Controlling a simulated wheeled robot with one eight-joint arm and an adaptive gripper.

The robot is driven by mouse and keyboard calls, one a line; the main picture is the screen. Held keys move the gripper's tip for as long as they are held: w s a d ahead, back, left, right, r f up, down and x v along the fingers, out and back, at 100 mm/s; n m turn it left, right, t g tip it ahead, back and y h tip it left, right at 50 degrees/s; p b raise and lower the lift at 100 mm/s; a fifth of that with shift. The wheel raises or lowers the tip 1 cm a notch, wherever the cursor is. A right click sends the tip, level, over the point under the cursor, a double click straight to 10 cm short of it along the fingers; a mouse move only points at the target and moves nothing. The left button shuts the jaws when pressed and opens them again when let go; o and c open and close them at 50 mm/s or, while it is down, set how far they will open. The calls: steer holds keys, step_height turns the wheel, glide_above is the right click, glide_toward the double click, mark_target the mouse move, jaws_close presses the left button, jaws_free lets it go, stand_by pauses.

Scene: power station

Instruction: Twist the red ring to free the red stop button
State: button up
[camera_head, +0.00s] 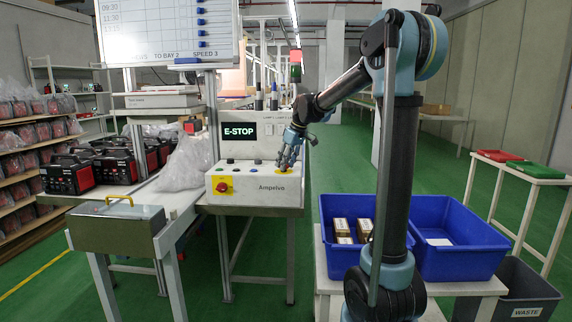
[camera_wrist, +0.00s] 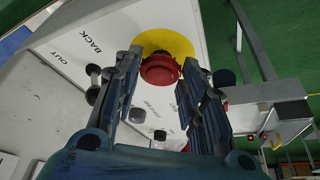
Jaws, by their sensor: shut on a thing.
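The red stop button with its red ring (camera_wrist: 160,68) sits on a round yellow plate (camera_wrist: 172,42) on the sloped top of the white control panel (camera_head: 260,184). In the wrist view my gripper (camera_wrist: 161,62) has one finger on each side of the red part and is shut on it. I cannot tell ring from button clearly. In the head view my gripper (camera_head: 284,161) is at the panel's right end and hides most of the red part; a bit of yellow plate (camera_head: 284,169) shows below it.
A second red button (camera_head: 223,187) on a yellow plate is on the panel's front face. A screen (camera_head: 239,131) behind reads E-STOP. Small dark knobs (camera_wrist: 93,95) stand near my fingers. Blue bins (camera_head: 455,250) stand at right; a metal box (camera_head: 117,228) is at left.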

steer(key=m+t, duration=0.1)
steer(key=m, duration=0.2)
steer(key=shift+s+a+m+h, duration=0.1)
steer(key=shift+s+m+h, duration=0.05)
steer(key=shift+m+h, duration=0.2)
steer(key=shift+a+m+t+h, duration=0.1)
steer(key=shift+m+t+h, duration=0.45)
steer(key=shift+m, duration=1)
steer(key=shift+g, duration=0.25)
steer(key=o, duration=1.1)
steer(key=shift+c, duration=0.2)
steer(key=v, duration=1.2)
steer(key=shift+a, duration=0.15)
